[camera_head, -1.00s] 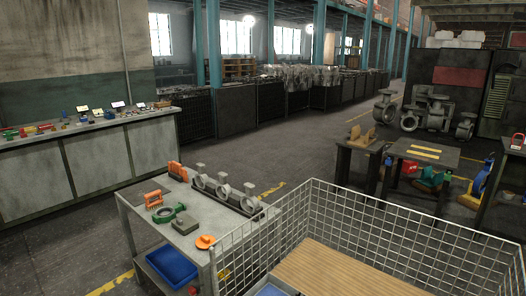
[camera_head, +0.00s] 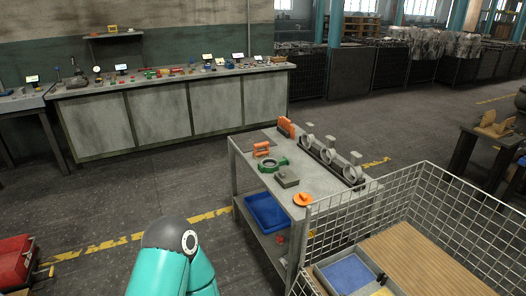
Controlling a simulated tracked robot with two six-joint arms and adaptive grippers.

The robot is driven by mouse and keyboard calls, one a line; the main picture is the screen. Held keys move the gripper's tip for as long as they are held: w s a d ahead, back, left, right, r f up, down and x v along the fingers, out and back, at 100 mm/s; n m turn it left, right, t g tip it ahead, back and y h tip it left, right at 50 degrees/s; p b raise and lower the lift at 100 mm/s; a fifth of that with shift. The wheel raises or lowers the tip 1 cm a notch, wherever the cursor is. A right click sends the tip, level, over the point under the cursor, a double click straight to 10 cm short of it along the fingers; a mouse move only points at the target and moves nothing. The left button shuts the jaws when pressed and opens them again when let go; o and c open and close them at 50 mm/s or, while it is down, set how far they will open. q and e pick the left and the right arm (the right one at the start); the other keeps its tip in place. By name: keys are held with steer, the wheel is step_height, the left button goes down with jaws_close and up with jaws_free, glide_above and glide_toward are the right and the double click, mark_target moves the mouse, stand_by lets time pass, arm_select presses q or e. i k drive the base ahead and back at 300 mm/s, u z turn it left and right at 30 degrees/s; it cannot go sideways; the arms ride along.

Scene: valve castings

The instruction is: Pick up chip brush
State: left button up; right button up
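I cannot make out a chip brush for certain in the head view. A grey metal work table (camera_head: 254,143) stands in the middle. On it are an orange handled item (camera_head: 262,149), a green ring-shaped part (camera_head: 274,164), a dark grey block (camera_head: 287,178) and an orange round piece (camera_head: 302,199). Small items also lie along the far bench, too small to name. Neither gripper is in view. A teal link of my own arm shows at the bottom, left of the table.
Three grey valve castings (camera_head: 328,155) stand in a row along the table's right side. A blue bin (camera_head: 267,212) sits on the lower shelf. A wire mesh cage (camera_head: 430,205) is at lower right. A long bench (camera_head: 165,115) lines the back wall. Floor between is clear.

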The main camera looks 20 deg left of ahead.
mark_target(260, 153)
steer(key=z, duration=0.95)
steer(key=i, duration=0.15)
steer(key=u, duration=3.2)
steer(key=i, duration=4.15)
steer(key=z, duration=0.1)
